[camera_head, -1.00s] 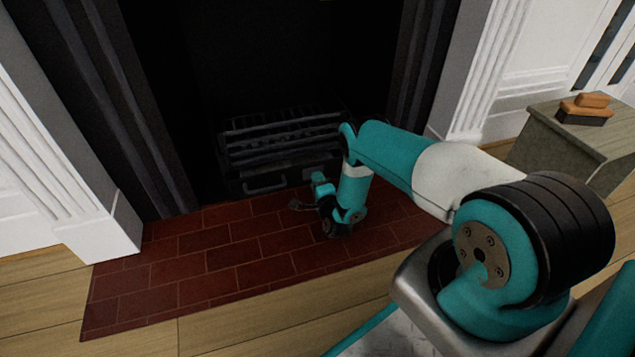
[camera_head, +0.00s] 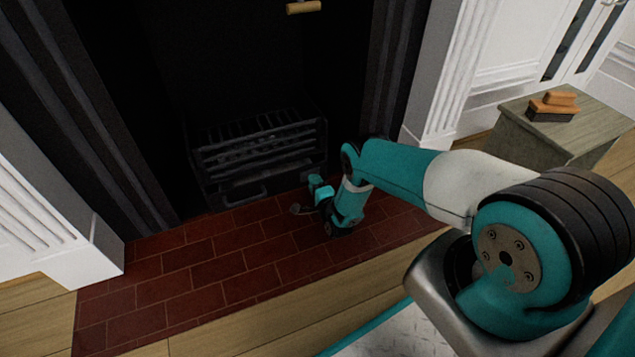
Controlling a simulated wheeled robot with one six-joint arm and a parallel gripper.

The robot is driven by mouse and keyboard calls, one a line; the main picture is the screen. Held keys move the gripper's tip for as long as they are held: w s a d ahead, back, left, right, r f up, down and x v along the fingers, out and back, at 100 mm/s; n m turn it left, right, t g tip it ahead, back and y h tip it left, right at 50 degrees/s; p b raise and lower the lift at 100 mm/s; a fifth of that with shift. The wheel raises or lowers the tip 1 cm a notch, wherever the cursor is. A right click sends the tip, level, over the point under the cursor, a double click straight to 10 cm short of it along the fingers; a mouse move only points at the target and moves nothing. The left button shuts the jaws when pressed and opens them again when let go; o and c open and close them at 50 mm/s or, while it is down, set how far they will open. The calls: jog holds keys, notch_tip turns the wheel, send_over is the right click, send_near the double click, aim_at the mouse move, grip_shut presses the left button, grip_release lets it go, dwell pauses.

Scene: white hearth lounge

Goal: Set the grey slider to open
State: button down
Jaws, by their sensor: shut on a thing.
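My gripper (camera_head: 298,209) is low over the red brick hearth, in front of the right half of the black fire grate (camera_head: 262,152). Its small dark fingers point left and are shut on a small grey piece, which looks like the grey slider. The slider is mostly hidden by the fingers and too dark and small for its setting to be read. The grate's low front has a grey bar handle (camera_head: 245,196), just left of my gripper and apart from it.
The brick hearth (camera_head: 190,275) is clear left of my gripper. White fireplace surrounds stand on both sides. A pale handle (camera_head: 303,7) shows at the top of the dark opening.

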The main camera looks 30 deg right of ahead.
jog(key=c, duration=0.9)
grip_release()
jog(key=shift+d, duration=0.3)
jog(key=shift+a, duration=0.1)
jog(key=shift+s+r+p, duration=0.1)
jog(key=shift+s+p, duration=0.2)
jog(key=shift+p, duration=0.05)
jog(key=s+p, duration=0.2)
jog(key=s, duration=0.3)
jog(key=s+a+p, duration=0.1)
jog(key=s+p, duration=0.2)
jog(key=s, duration=0.2)
jog(key=s+a+p, duration=0.1)
jog(key=s+p, duration=0.2)
jog(key=s, duration=0.2)
jog(key=shift+s, duration=0.9)
jog(key=shift+w, duration=0.1)
